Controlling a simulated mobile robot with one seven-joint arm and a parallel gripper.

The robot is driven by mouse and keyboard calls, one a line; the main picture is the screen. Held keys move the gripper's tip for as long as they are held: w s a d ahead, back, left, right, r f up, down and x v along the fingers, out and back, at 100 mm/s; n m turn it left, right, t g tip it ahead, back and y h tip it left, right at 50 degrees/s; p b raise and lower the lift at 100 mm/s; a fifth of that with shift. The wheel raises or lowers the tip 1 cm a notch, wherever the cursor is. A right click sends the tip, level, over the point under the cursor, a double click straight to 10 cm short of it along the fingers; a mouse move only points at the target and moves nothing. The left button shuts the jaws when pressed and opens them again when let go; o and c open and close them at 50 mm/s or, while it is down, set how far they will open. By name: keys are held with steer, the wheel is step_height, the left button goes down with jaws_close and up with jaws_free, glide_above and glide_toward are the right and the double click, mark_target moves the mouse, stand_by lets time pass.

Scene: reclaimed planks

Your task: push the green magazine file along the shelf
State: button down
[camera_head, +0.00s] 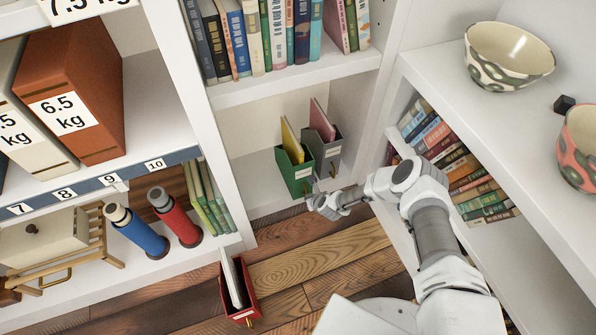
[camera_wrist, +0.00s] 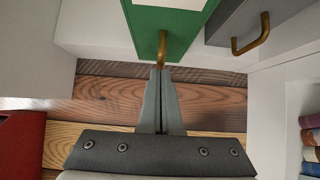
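The green magazine file (camera_head: 297,174) stands on the low shelf of the middle bookcase, with a yellow item in it. Its front, with a white label and a brass handle (camera_wrist: 162,45), fills the top middle of the wrist view (camera_wrist: 185,40). My gripper (camera_head: 314,201) is in front of the file's lower front. In the wrist view my gripper (camera_wrist: 160,72) has its two fingers together, with the tips at the lower end of the handle. I cannot tell whether they touch it.
A grey magazine file (camera_head: 326,154) stands close to the right of the green one. Bare shelf (camera_head: 250,178) lies to the left. A bookcase (camera_head: 398,85) with books and bowls is at right.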

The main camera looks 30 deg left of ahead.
mark_target(304, 186)
steer(key=shift+w+a, duration=1.45)
steer(key=shift+a, duration=0.25)
steer(key=s+d, duration=0.1)
steer(key=s+d+p, duration=0.1)
steer(key=d, duration=0.1)
steer(key=shift+s+d+p, duration=0.1)
steer(key=shift+s+p, duration=0.2)
stand_by(0.7)
